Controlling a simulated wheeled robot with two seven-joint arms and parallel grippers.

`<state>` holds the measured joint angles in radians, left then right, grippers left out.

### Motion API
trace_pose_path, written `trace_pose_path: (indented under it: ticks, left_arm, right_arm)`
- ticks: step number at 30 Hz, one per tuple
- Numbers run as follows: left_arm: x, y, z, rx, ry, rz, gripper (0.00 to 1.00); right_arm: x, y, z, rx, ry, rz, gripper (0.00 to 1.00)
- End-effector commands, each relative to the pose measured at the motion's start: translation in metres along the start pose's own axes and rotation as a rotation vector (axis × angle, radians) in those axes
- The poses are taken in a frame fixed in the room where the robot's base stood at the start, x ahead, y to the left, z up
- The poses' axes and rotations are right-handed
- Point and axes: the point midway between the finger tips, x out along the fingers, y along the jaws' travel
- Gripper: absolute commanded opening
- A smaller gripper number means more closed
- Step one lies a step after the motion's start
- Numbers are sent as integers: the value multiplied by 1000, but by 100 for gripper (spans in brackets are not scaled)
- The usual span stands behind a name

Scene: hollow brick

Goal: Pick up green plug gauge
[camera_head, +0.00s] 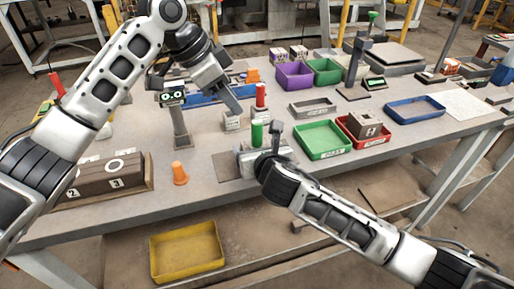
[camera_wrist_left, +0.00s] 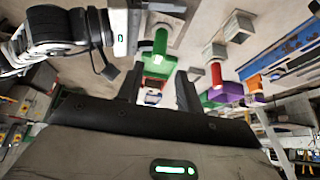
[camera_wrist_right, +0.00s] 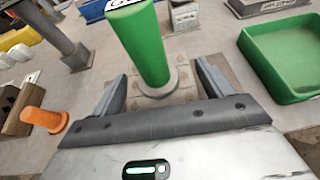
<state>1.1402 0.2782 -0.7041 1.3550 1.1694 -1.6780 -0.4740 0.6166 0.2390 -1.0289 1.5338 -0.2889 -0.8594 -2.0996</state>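The green plug gauge (camera_head: 257,133) is a green cylinder standing upright near the middle of the table. In the right wrist view (camera_wrist_right: 138,38) it has a pale label on top and a grey round base. My right gripper (camera_head: 259,148) is beside it; in its wrist view the spread fingers (camera_wrist_right: 160,88) lie on either side of the gauge's lower end, with gaps. My left gripper (camera_head: 236,110) hangs higher, behind the green gauge, open and empty. Its wrist view also shows the green gauge (camera_wrist_left: 160,42) beyond its fingers (camera_wrist_left: 158,88).
A red plug gauge (camera_head: 261,95) and a pale block (camera_head: 234,123) stand behind. A green tray (camera_head: 322,140) and red tray (camera_head: 362,140) are right. The front table strip is mostly clear.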

Motion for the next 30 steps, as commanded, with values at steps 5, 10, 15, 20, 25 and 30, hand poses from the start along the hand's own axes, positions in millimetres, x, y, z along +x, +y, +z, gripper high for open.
trace_pose_path:
  ticks: [5, 10, 15, 20, 25, 30]
  left_arm:
    - [0, 0, 0, 0, 0, 0, 36]
    - [2, 2, -2, -26, -12, -5, 49]
    - [9, 9, -10, -211, -82, -54, 49]
    - [16, 19, -23, -518, -160, -183, 49]
    - [18, 29, -36, -845, -177, -363, 49]
    - [17, 37, -47, -1085, -136, -506, 49]
  right_arm:
    - [0, 0, 0, 0, 0, 0, 32]
    - [0, 0, 0, 0, 0, 0, 32]
    - [0, 0, 0, 0, 0, 0, 32]
    - [0, 0, 0, 0, 1, 0, 32]
    - [0, 0, 0, 0, 1, 0, 32]
    - [0, 0, 0, 0, 1, 0, 32]
